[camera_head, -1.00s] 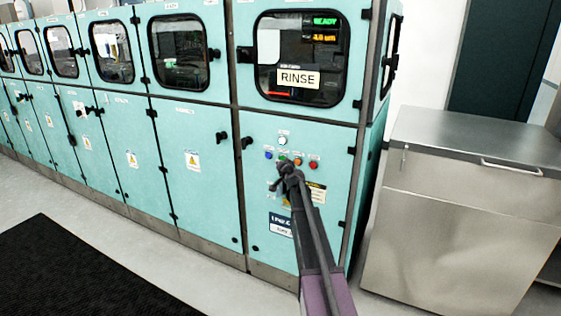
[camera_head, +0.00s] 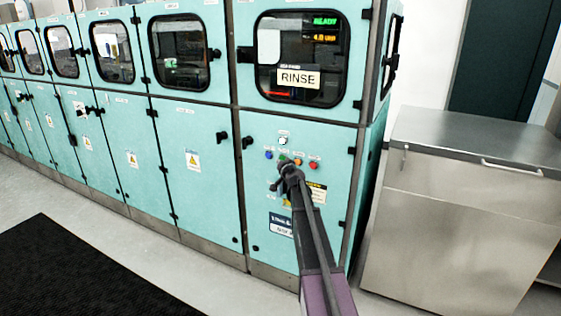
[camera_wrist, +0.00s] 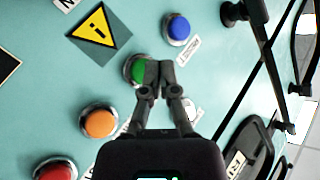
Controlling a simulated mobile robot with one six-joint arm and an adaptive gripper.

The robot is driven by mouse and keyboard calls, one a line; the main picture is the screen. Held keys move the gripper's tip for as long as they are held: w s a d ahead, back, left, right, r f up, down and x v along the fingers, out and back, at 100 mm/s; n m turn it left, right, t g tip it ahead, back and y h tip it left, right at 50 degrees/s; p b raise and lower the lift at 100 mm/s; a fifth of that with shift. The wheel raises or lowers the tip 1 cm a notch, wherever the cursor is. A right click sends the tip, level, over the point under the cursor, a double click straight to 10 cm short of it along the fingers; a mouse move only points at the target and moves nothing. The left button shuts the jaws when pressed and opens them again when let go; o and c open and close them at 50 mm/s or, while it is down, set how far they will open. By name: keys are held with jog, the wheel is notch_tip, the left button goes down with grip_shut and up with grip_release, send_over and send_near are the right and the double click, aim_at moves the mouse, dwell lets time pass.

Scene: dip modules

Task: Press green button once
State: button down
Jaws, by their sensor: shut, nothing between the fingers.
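The green button (camera_wrist: 138,70) is a round push button in a metal ring on the teal panel. In the wrist view its right part is covered by my fingertips. In the head view only a bit of green (camera_head: 282,157) shows above my gripper (camera_head: 287,168). My gripper (camera_wrist: 160,74) is shut with nothing in it, its tips in front of the button's right edge. I cannot tell whether the tips touch the button.
Close by are a blue button (camera_wrist: 177,28), an orange button (camera_wrist: 99,122), a red button (camera_wrist: 56,172) and a white button (camera_head: 283,141). A yellow warning label (camera_wrist: 98,29) is on the panel. A RINSE window (camera_head: 300,78) is above; a steel cabinet (camera_head: 450,220) stands right.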

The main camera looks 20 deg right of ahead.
jog(key=shift+w+d, duration=0.15)
jog(key=shift+d, duration=0.05)
dwell(0.5)
jog(key=shift+w+d, duration=0.15)
jog(key=shift+d, duration=0.05)
